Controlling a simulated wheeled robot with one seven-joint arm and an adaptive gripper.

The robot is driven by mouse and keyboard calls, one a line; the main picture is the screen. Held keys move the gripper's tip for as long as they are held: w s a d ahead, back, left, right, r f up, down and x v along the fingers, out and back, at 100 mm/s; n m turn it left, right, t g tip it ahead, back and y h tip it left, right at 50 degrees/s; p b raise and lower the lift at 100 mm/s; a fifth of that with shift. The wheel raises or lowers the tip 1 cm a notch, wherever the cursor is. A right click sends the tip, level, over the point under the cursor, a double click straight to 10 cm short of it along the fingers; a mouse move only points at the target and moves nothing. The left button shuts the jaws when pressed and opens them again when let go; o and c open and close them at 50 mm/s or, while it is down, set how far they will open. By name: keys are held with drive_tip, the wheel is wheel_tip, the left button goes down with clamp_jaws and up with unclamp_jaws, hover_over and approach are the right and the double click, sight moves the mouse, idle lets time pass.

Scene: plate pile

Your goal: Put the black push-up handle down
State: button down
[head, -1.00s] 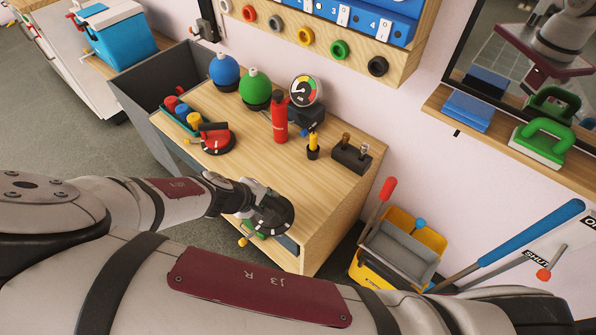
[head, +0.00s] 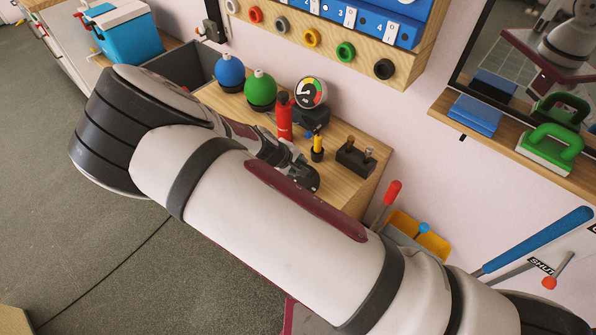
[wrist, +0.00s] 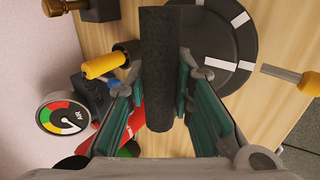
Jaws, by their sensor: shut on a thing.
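My gripper (wrist: 160,92) is shut on the black grip (wrist: 158,60) of the push-up handle in the wrist view. The handle's round black base (wrist: 215,35), with white marks, shows behind the grip, over the wood surface. In the head view my gripper (head: 288,158) is over the right part of the wooden tabletop (head: 342,188). The dark handle (head: 308,180) shows just beyond the fingers, partly hidden by my arm. I cannot tell whether the base touches the tabletop.
A yellow-handled tool in a black cup (head: 317,148), a red bottle (head: 284,118) and a gauge (head: 311,92) stand behind the handle. My arm hides the table's front.

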drive_tip(key=shift+f, duration=1.65)
drive_tip(key=shift+f, duration=0.1)
drive_tip(key=c, duration=1.4)
unclamp_jaws()
drive_tip(key=shift+s+f, duration=0.1)
drive_tip(key=v, duration=1.2)
drive_tip(key=shift+p, duration=0.4)
drive_tip(key=shift+r, duration=0.25)
